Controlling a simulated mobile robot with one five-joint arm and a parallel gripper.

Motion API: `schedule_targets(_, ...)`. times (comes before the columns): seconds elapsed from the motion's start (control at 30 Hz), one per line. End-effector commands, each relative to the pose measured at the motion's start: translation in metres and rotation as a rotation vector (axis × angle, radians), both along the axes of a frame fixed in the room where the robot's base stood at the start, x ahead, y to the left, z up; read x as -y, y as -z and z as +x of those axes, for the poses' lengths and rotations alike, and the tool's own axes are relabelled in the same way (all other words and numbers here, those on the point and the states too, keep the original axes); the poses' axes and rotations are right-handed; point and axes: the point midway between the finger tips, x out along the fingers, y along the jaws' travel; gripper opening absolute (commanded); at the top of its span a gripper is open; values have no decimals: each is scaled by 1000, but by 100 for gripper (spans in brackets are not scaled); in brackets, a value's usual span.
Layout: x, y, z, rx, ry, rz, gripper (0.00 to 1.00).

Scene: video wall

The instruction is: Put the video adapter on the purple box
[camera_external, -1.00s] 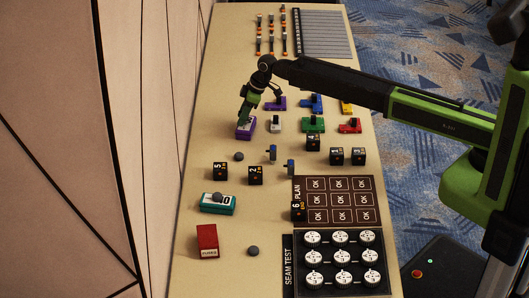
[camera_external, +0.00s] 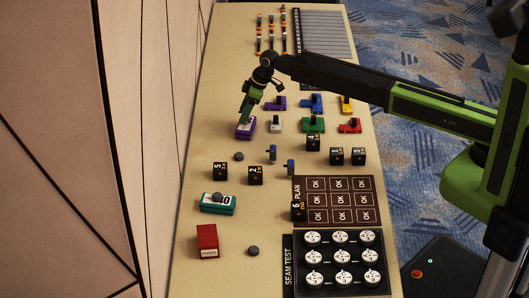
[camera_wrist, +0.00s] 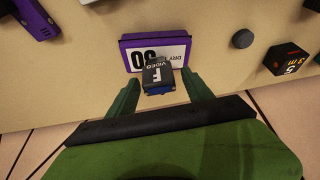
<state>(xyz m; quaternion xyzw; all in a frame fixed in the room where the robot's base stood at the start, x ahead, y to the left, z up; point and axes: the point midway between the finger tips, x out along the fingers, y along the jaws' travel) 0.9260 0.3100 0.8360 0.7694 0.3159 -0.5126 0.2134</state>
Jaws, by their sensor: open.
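The purple box (camera_external: 244,133) lies on the table at the left, with a white label; it also shows in the wrist view (camera_wrist: 126,55). The video adapter (camera_wrist: 157,72) is a small black block lettered "F VIDEO" with a blue end. In the wrist view it overlaps the middle of the purple box's near edge; whether it rests fully on the box I cannot tell. My gripper (camera_wrist: 162,80) is open, one green finger on each side of the adapter, with gaps visible. In the external view my gripper (camera_external: 244,117) is just above the purple box and hides the adapter.
Coloured adapters on bases, such as the green one (camera_external: 313,125), stand to the right. Black numbered cubes (camera_external: 255,175) and a grey puck (camera_external: 239,157) are nearer. A teal box (camera_external: 217,205) and a red box (camera_external: 207,241) lie at the front left. Bare table surrounds the purple box's left side.

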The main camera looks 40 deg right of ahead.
Motion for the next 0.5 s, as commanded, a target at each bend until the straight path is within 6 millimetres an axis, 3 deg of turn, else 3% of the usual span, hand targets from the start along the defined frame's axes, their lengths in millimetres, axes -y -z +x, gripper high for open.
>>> schedule_targets(0.03,3,-19,-4,0,1,0,59)
schedule_targets(0.3,20,-78,-21,-2,0,1,59)
schedule_targets(0.5,27,-96,-28,-3,-1,1,59)
